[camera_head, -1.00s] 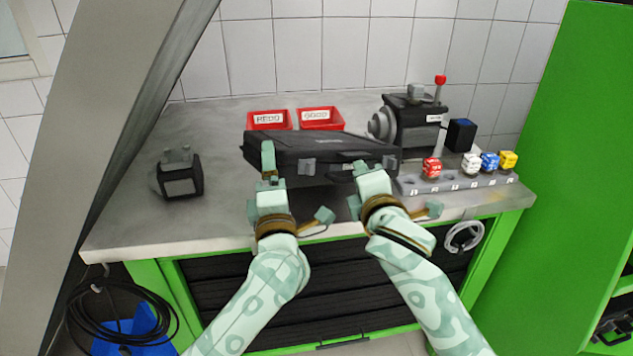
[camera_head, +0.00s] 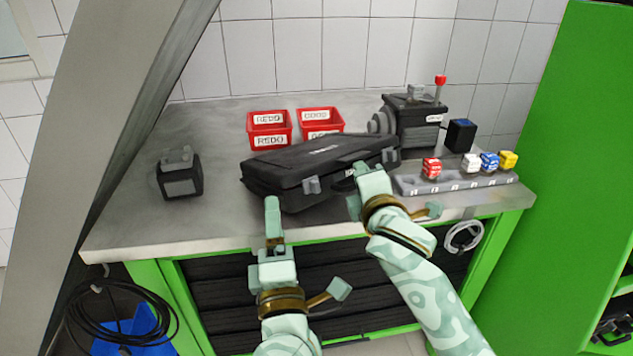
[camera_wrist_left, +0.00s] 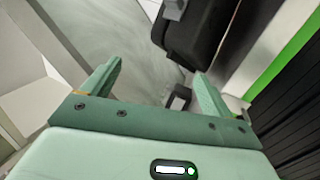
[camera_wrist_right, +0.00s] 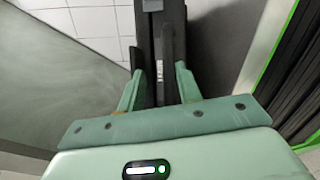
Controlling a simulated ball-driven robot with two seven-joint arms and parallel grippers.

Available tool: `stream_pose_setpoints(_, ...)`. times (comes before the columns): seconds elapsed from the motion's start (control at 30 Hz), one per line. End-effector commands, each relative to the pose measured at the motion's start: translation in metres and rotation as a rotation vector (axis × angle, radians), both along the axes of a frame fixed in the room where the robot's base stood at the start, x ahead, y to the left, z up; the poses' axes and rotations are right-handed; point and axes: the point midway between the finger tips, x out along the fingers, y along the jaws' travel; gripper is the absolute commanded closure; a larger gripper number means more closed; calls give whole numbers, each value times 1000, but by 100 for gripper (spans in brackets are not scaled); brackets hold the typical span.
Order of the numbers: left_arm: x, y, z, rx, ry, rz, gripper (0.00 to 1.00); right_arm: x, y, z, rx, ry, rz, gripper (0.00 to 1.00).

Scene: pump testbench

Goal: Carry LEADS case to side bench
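The black LEADS case (camera_head: 305,168) lies slanted over the middle of the bench, its left end lower and nearer the front edge. The label on its top is too small to read. My right gripper (camera_head: 356,187) is at its front side by the handle; in the right wrist view the case (camera_wrist_right: 170,60) stands edge-on between the narrowed fingers (camera_wrist_right: 159,72), which look shut on it. My left gripper (camera_head: 272,222) is in front of the case, apart from it. In the left wrist view its fingers (camera_wrist_left: 157,72) are wide open and empty, with the case (camera_wrist_left: 190,35) beyond them.
Two red bins (camera_head: 270,130) stand behind the case. A pump (camera_head: 412,122) and a rack (camera_head: 455,184) with coloured cubes stand at the right. A dark block (camera_head: 180,175) sits at the left. A green cabinet (camera_head: 565,180) rises at the right. The bench's left front is clear.

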Motion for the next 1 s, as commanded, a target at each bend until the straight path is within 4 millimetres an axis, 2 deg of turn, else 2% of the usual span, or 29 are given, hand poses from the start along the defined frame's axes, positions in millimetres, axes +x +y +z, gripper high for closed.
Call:
stream_pose_setpoints(0.2,-1,0,0,0,0,0,14,0,0,3,2,-5,1,66)
stream_pose_setpoints(0.23,-1,0,0,0,1,0,14,0,0,3,2,-5,1,62)
stream_pose_setpoints(0.3,-1,0,0,0,1,0,14,0,0,3,2,-6,2,43)
stream_pose_setpoints(0.37,-1,0,0,0,1,0,14,0,0,3,2,-6,2,29)
stream_pose_setpoints(0.67,-1,0,0,0,1,0,14,-1,0,4,3,-7,0,29)
stream_pose_setpoints(0.77,-1,0,-1,0,2,0,14,-7,-1,4,4,-7,2,29)
stream_pose_setpoints(0.87,-1,0,0,0,1,0,14,-24,-4,6,5,-7,2,29)
stream_pose_setpoints(1.0,-1,0,-1,0,2,0,14,-56,-10,10,4,-5,2,29)
